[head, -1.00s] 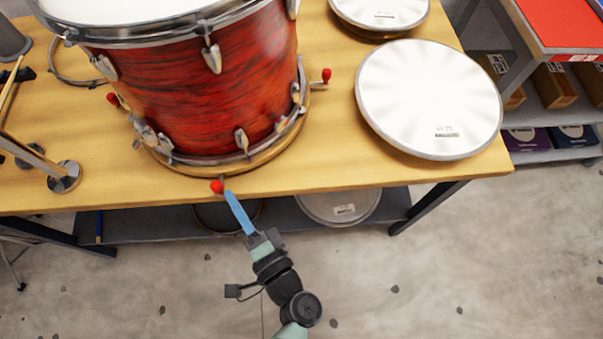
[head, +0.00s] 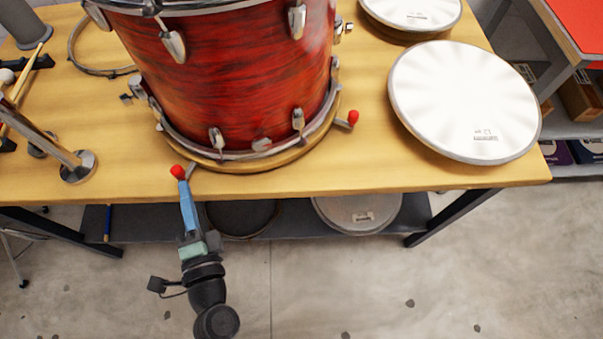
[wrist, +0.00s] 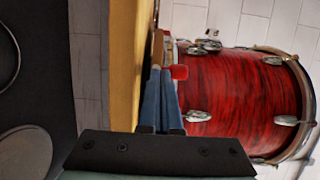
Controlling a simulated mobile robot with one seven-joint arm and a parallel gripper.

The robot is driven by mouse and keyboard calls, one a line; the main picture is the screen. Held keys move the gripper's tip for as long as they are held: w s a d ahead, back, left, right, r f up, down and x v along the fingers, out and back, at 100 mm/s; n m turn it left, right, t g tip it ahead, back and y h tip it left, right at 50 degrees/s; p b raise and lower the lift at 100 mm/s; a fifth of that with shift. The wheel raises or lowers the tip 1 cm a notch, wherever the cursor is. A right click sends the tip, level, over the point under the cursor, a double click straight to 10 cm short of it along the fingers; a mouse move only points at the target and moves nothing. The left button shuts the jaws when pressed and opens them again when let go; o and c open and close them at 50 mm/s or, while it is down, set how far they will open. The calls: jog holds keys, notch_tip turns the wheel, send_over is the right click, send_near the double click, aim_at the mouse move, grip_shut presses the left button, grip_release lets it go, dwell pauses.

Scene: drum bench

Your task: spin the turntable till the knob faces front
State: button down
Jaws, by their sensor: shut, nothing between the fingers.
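The red drum (head: 240,75) with chrome hardware stands upright on a round wooden turntable (head: 240,166) near the table's front edge. Red-tipped pegs stick out from the turntable. One peg (head: 177,171) is at the front left, another (head: 353,118) at the right. A chrome knob-like fitting (head: 345,27) shows at the drum's right side, so it faces right. My gripper (head: 183,183) is shut and empty, its blue fingers right at the front-left peg; it seems to touch. The wrist view shows the fingers (wrist: 163,75) beside the red tip (wrist: 179,72) and the drum lying sideways.
A white round pad (head: 465,100) lies on the table (head: 350,178) to the right, another (head: 412,12) behind it. Metal stands (head: 78,165) are at the left. A shelf (head: 290,227) under the table holds round items. The floor in front is clear.

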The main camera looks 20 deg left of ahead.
aim_at(166, 190)
jog(key=shift+a+b, duration=1.35)
jog(key=shift+a, duration=1.75)
